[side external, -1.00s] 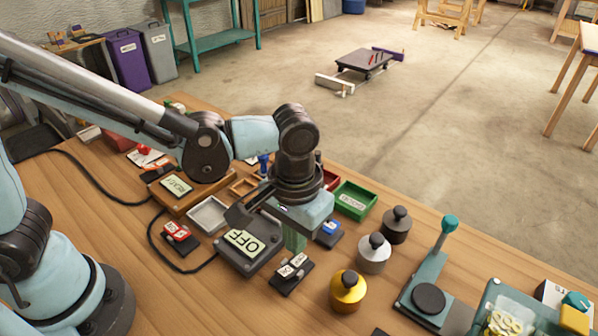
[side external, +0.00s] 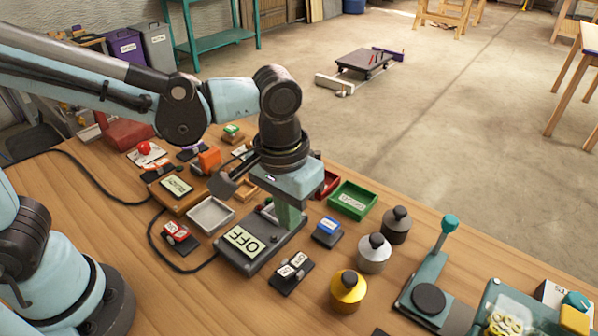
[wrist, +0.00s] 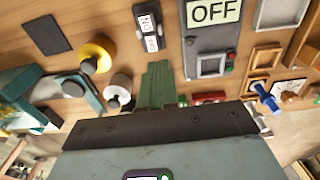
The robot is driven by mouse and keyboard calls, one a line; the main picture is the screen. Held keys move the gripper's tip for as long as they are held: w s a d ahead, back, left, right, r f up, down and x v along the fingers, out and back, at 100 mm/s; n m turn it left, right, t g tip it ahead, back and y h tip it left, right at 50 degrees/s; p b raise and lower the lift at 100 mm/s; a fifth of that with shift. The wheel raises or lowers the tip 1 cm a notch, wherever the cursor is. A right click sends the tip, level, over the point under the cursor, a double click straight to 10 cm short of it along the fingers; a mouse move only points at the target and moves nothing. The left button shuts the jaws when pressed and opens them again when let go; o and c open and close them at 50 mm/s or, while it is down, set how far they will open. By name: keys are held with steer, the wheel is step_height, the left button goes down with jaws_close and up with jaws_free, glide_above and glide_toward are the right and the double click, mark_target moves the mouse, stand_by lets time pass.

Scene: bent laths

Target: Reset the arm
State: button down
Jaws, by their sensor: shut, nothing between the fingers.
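My gripper (side external: 290,217) points down above the workbench, at the far right end of a dark grey box with an OFF display (side external: 244,241). Its green fingers are together with nothing between them. In the wrist view the green fingers (wrist: 160,85) show beside the OFF box (wrist: 212,40), which has a red button (wrist: 230,57) and a small grey panel. I cannot tell from the side view whether the fingertips touch anything. My arm reaches in from the left, bent at the elbow.
A small rocker-switch block (side external: 291,272), a blue-topped block (side external: 327,231) and a green tray (side external: 353,199) lie around the gripper. Gold (side external: 347,290), silver (side external: 374,253) and dark (side external: 396,224) weights stand to the right. A teal lever press (side external: 428,290) stands beyond them. A black cable loops at left.

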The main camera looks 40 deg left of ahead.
steer(key=a+r+t, duration=0.3)
steer(key=a+t, duration=0.3)
steer(key=a, duration=1.2)
steer(key=shift+s+r+t, duration=0.2)
steer(key=shift+s+t, duration=0.1)
steer(key=shift+s, duration=0.05)
